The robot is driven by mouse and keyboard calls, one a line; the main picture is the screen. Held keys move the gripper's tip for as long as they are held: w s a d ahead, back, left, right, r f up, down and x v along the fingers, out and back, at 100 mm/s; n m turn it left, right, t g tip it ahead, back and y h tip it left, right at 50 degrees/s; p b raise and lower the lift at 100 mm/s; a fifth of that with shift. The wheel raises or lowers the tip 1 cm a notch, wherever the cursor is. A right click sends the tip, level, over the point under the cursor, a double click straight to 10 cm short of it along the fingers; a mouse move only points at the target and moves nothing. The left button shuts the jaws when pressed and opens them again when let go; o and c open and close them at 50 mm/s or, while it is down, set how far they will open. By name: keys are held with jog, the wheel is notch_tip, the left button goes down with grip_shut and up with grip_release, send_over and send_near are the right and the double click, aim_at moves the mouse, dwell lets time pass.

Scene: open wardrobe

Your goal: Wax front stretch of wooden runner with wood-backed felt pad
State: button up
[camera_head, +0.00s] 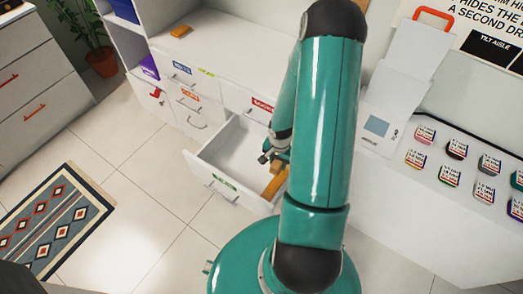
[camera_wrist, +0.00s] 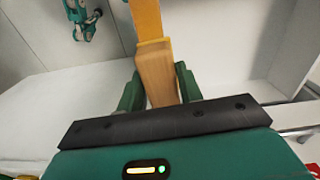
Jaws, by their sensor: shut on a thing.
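In the wrist view, a wooden block (camera_wrist: 157,75), which looks like the pad's wood back, sits between the two green fingers of my gripper (camera_wrist: 158,85). The fingers are shut on it. Its felt face is hidden. An orange-yellow wooden strip (camera_wrist: 147,18), likely the runner, extends beyond the block's far end. I cannot tell whether the pad touches it. In the head view, my gripper (camera_head: 277,158) is inside the open drawer, partly hidden by my arm. Orange wood, likely the runner (camera_head: 273,188), shows below the gripper near the drawer's front right.
The white drawer (camera_head: 225,179) stands pulled out, its walls close around my gripper. Closed drawers (camera_head: 190,105) are to its left. A small orange block (camera_head: 181,30) lies on the cabinet top. A counter with several labelled jars (camera_head: 457,150) is at the right. A patterned rug (camera_head: 55,220) lies at the left.

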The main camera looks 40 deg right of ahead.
jog(key=shift+s+f, duration=0.1)
jog(key=shift+s, duration=0.45)
jog(key=shift+s+f+m, duration=0.1)
jog(key=shift+f+m, duration=0.05)
jog(key=shift+m, duration=0.15)
jog(key=shift+d+f, duration=0.1)
jog(key=shift+f, duration=2.6)
jog(key=shift+o, duration=0.4)
jog(key=c, duration=0.3)
jog(key=shift+f, duration=0.7)
